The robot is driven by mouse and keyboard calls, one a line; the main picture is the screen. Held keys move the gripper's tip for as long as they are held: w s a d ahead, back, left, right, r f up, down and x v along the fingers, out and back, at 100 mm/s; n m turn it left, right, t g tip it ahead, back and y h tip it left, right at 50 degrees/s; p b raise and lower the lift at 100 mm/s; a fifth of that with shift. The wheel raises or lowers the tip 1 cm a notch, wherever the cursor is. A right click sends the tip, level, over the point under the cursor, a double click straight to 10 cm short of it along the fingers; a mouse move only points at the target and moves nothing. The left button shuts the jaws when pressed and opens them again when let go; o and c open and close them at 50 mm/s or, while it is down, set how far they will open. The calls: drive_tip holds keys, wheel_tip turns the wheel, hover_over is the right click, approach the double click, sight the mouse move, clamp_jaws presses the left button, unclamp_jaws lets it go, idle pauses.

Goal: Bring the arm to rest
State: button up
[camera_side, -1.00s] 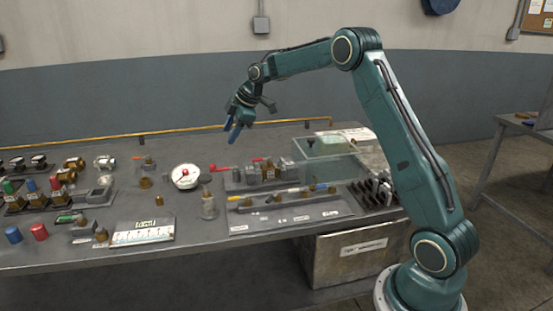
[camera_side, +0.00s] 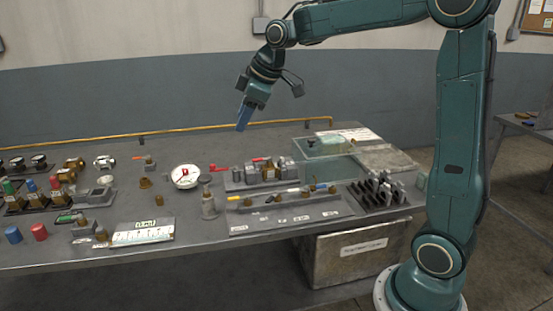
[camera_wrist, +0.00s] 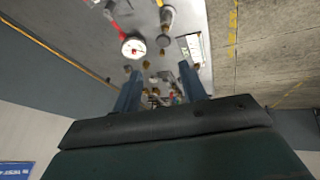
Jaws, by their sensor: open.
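My gripper (camera_side: 243,118) hangs in the air above the back part of the grey workbench (camera_side: 200,245), its blue fingers pointing down. In the wrist view my gripper (camera_wrist: 159,82) shows its two blue fingers apart with nothing held between them. In the side view the fingers overlap, so the gap does not show there. No object on the bench touches the fingers.
A white dial gauge (camera_side: 185,176) stands on the bench below the gripper. A clear box (camera_side: 325,160), a grey tray (camera_side: 285,222) of fittings and a slotted rack (camera_side: 378,192) are to the right. A yellow rail (camera_side: 100,142) runs along the back edge.

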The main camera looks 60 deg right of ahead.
drive_tip(key=s+a+f+m, duration=0.1)
drive_tip(key=s+a+m, duration=0.2)
drive_tip(key=s, duration=1.1)
drive_tip(key=s+a+f+m, duration=0.2)
drive_tip(key=s+a+m, duration=0.2)
drive_tip(key=s, duration=0.9)
drive_tip(key=shift+s+f+h, duration=0.25)
drive_tip(key=shift+s+h, duration=0.05)
drive_tip(key=shift+s, duration=0.1)
